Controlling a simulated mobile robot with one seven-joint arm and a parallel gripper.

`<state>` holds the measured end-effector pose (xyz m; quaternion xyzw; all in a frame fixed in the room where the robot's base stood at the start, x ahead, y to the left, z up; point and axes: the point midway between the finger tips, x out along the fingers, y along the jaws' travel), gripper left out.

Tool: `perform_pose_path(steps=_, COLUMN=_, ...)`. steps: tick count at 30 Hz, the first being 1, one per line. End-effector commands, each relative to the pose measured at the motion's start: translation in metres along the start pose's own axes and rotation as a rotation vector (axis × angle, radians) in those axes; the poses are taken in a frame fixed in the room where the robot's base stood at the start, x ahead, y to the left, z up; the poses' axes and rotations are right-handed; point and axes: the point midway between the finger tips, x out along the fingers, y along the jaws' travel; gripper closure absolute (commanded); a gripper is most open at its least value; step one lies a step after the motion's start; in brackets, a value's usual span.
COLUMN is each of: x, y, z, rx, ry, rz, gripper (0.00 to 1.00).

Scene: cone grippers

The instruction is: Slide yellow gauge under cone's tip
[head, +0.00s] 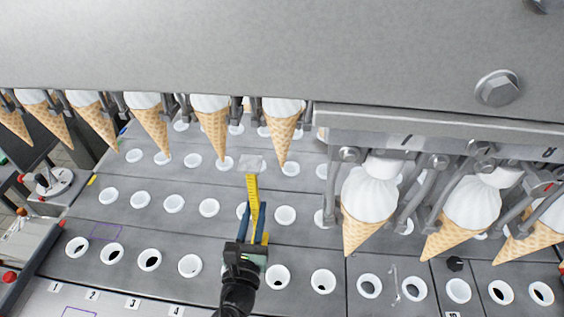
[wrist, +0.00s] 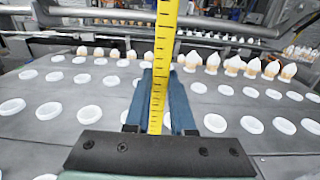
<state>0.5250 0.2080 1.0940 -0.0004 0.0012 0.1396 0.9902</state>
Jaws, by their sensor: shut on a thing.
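My gripper (head: 254,236) shows at the lower middle of the head view, its blue fingers shut on the yellow gauge (head: 252,192). The gauge is a flat yellow strip with dark tick marks, pointing away from me over the plate. Its far end lies near a pale translucent square patch (head: 251,163). In the wrist view the gauge (wrist: 161,70) runs up between the fingers (wrist: 161,101). Several ice cream cones hang tip down in a row; the nearest are one left of the gauge's far end (head: 211,135) and one right of it (head: 284,130). I cannot tell whether the gauge touches the plate.
The grey plate (head: 178,228) has rows of white-rimmed holes. Larger cones (head: 368,207) hang at the right below a metal housing (head: 250,50) that spans the top. Metal holder arms stand between cones. A small round device (head: 55,181) stands at the left.

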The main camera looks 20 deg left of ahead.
Motion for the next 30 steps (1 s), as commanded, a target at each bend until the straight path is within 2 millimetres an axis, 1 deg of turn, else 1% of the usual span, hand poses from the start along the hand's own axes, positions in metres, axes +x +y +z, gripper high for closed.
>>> perform_pose_path(steps=4, x=-0.012, y=0.0, z=0.003, rx=0.0, ry=-0.003, rz=0.0, gripper=1.0)
perform_pose_path(steps=30, x=-0.082, y=0.001, z=0.005, rx=0.001, ry=-0.003, rz=0.0, gripper=1.0)
